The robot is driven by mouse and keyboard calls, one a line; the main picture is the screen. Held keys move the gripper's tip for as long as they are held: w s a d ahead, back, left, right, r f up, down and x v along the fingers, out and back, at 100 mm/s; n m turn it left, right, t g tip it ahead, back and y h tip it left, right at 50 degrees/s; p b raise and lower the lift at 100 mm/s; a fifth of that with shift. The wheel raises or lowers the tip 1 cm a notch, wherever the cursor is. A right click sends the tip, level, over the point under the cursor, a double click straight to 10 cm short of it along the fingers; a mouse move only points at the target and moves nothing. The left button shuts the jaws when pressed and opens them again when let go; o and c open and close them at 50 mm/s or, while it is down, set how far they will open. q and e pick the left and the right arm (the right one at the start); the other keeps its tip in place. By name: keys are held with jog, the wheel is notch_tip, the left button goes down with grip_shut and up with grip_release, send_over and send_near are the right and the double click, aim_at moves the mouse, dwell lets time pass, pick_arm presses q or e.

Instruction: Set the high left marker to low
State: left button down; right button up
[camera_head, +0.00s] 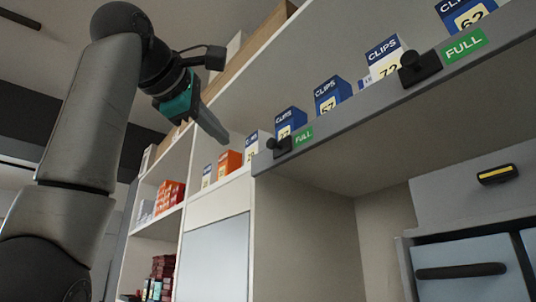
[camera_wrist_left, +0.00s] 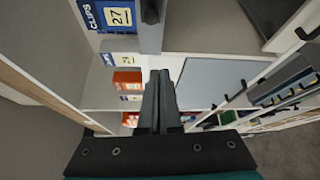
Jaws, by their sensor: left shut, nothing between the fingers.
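The high left marker (camera_head: 279,146) is a black knob on the left end of the grey shelf edge (camera_head: 345,122), beside a green FULL label (camera_head: 303,136). A black piece at the top of the left wrist view (camera_wrist_left: 150,12), on the grey edge, looks like the same marker. My left gripper (camera_head: 222,138) is shut and empty, left of the marker and apart from it. Its fingers also show in the left wrist view (camera_wrist_left: 160,75), pointing toward the shelf edge. A second black marker (camera_head: 420,67) sits farther right on the same edge. My right gripper is not in view.
Blue and white CLIPS boxes (camera_head: 333,93) stand just behind the shelf edge. An orange box (camera_head: 229,162) is on the lower shelf at left. A blue drawer (camera_head: 460,272) with a black handle is at lower right. The space below the grey edge is open.

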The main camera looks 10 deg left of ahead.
aim_at(287, 146)
pick_arm(q)
jog(key=w+d+p, duration=0.4)
jog(key=w+d, duration=0.1)
jog(key=w, duration=0.2)
jog(key=shift+r, duration=0.35)
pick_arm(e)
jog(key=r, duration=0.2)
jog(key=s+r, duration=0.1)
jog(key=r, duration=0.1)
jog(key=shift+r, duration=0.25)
pick_arm(q)
jog(key=shift+s, duration=0.1)
jog(key=s+d+b, duration=0.1)
jog(key=s+d, duration=0.3)
jog(key=d, duration=0.1)
jog(key=shift+b, duration=0.35)
jog(key=shift+w+a, duration=0.1)
jog(key=shift+w, duration=0.05)
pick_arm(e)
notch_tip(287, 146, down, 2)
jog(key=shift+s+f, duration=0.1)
